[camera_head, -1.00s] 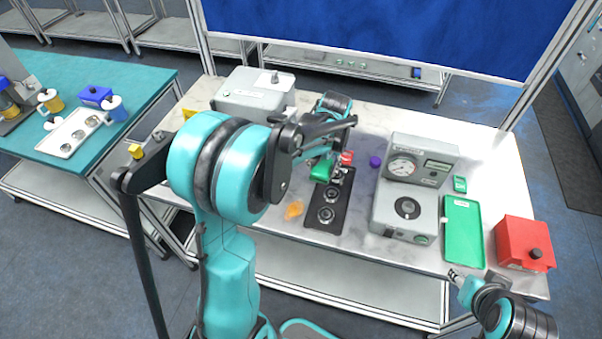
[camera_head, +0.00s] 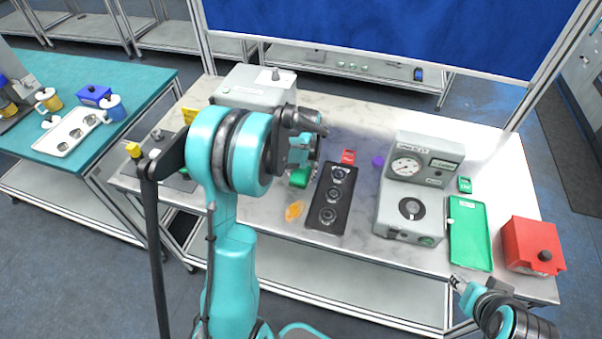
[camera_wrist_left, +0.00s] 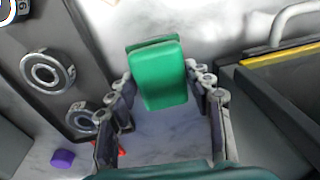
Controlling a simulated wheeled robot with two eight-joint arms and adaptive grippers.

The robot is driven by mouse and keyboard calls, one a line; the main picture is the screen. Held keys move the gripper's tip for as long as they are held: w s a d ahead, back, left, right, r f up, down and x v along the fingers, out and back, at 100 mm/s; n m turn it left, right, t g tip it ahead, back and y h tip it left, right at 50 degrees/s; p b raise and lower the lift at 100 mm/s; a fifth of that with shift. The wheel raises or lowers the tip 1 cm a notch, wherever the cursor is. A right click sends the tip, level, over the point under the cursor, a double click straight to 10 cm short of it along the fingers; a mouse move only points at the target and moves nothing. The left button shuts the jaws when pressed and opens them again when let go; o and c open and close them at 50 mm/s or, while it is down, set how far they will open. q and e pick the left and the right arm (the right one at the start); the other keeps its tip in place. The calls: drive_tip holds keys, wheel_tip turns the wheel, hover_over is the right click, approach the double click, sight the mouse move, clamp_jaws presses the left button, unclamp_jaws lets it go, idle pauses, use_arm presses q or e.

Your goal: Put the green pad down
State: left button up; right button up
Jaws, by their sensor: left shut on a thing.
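The green pad (camera_wrist_left: 160,75) is held between the fingers of my left gripper (camera_wrist_left: 160,88) in the left wrist view, above the pale marble tabletop. In the head view the pad (camera_head: 300,178) shows just left of the black tray with round metal parts (camera_head: 331,205). My left gripper (camera_head: 303,160) there is partly hidden by its own arm. My right gripper (camera_head: 457,283) is by the front edge of the table at the right; its finger opening is too small to tell.
A red block (camera_head: 348,156) and a purple piece (camera_head: 378,161) lie behind the black tray. An orange piece (camera_head: 294,211) lies near its left side. A grey gauge device (camera_head: 408,200), green tray (camera_head: 470,235) and red box (camera_head: 531,246) stand to the right.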

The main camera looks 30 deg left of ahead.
use_arm(q)
drive_tip(key=shift+f, duration=0.15)
drive_tip(key=o, duration=1)
drive_tip(key=shift+o, duration=0.2)
